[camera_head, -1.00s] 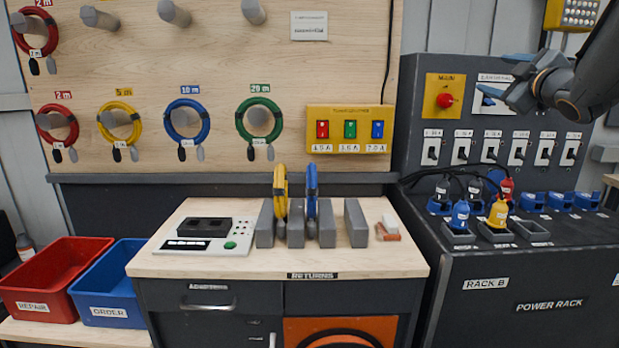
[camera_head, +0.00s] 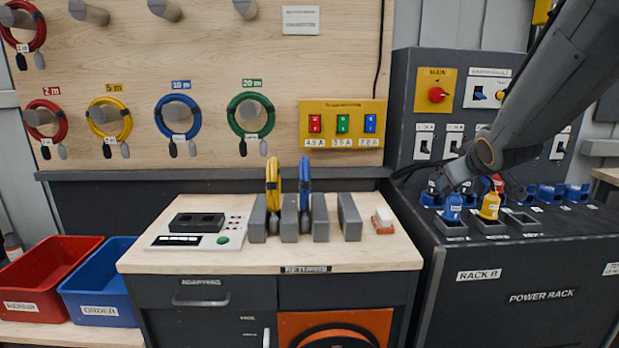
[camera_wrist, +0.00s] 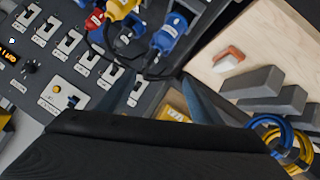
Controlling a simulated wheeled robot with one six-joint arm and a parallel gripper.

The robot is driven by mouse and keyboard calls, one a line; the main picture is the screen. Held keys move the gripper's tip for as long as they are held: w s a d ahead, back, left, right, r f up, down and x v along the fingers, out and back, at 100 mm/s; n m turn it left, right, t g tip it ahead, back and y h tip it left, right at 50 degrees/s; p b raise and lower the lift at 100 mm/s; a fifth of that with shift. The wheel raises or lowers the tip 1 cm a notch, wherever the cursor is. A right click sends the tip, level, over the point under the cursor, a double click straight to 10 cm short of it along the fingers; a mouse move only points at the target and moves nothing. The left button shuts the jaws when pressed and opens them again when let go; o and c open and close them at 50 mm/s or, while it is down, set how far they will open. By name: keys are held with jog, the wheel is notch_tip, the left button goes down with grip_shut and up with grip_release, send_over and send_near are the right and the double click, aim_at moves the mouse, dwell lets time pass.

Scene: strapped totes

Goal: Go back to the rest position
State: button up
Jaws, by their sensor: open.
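My gripper (camera_head: 458,172) is in front of the power rack at the right of the head view, low over the back row of plugs. In the wrist view my gripper (camera_wrist: 160,88) shows two blue-grey fingers spread apart with nothing held between them. A blue plug (camera_head: 453,208) and a yellow plug (camera_head: 490,207) stand upright in front sockets, below my gripper in the head view. A red plug (camera_head: 497,182) is behind them, partly hidden by my arm. The wrist view also shows the yellow plug (camera_wrist: 122,8) and a blue plug (camera_wrist: 170,33).
The switch panel (camera_head: 403,120) rises behind the rack. The bench (camera_head: 250,258) holds grey dividers (camera_head: 349,217) with yellow and blue cable coils, a tester (camera_head: 200,231) and a red-white block (camera_head: 383,221). Red (camera_head: 50,255) and blue (camera_head: 70,285) bins stand left.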

jog(key=s+a+f+m+g, duration=0.1)
jog(key=s+a+f+g, duration=0.2)
jog(key=s+a+f, duration=0.2)
jog(key=s+a+f+m+g+y+b, duration=0.1)
jog(key=s+a+f+g, duration=0.3)
jog(key=s+f, duration=0.5)
jog(key=s+a+f+m+g+y+b, duration=0.1)
jog(key=s+a+f+g, duration=0.3)
jog(key=s, duration=1.1)
jog(key=a+f, duration=0.3)
jog(key=f, duration=0.1)
jog(key=shift+s+a+m, duration=0.25)
jog(key=shift+a+m, duration=0.05)
jog(key=shift+m, duration=0.1)
jog(key=shift+d, duration=0.1)
